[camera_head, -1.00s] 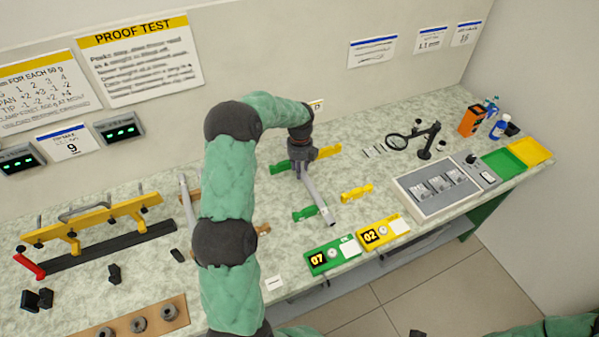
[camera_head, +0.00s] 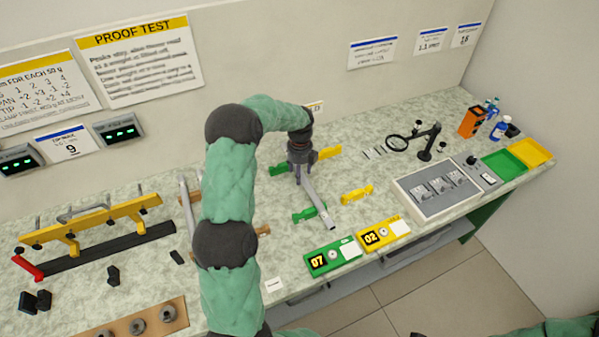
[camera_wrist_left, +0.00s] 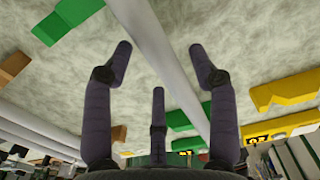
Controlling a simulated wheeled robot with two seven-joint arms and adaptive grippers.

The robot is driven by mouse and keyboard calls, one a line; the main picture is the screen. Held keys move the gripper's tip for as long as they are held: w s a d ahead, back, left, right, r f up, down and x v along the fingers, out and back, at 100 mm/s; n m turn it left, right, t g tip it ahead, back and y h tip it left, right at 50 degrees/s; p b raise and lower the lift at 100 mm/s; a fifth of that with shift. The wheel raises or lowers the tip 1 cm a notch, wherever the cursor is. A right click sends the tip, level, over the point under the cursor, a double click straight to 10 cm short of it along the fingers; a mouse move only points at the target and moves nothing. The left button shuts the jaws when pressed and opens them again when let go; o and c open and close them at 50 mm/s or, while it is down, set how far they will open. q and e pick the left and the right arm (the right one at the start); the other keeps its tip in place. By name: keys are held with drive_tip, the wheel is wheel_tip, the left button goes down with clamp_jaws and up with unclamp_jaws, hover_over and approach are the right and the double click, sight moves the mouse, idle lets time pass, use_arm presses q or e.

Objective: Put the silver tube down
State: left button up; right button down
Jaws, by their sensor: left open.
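The silver tube (camera_head: 316,199) is a long grey rod at the middle of the bench. Its near end lies across the right part of the near green rest (camera_head: 309,213). The far green rest (camera_head: 279,169) is partly behind my gripper. My left gripper (camera_head: 302,171) is over the tube's far part. In the left wrist view its fingers (camera_wrist_left: 158,65) are spread apart, with the tube (camera_wrist_left: 165,55) running slantwise beyond them, not clamped. The tube crosses a green rest (camera_wrist_left: 183,119) there; whether it touches both rests I cannot tell. My right gripper is out of view.
Yellow rests (camera_head: 357,194) stand right of the tube. Green (camera_head: 333,257) and yellow (camera_head: 384,234) numbered boxes line the front edge. A grey tray unit (camera_head: 437,188) and a magnifier stand (camera_head: 425,150) are further right.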

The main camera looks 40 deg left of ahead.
use_arm(q)
wheel_tip(320, 180, up, 12)
drive_tip(key=p, duration=0.3)
drive_tip(key=shift+w, duration=0.1)
idle(0.5)
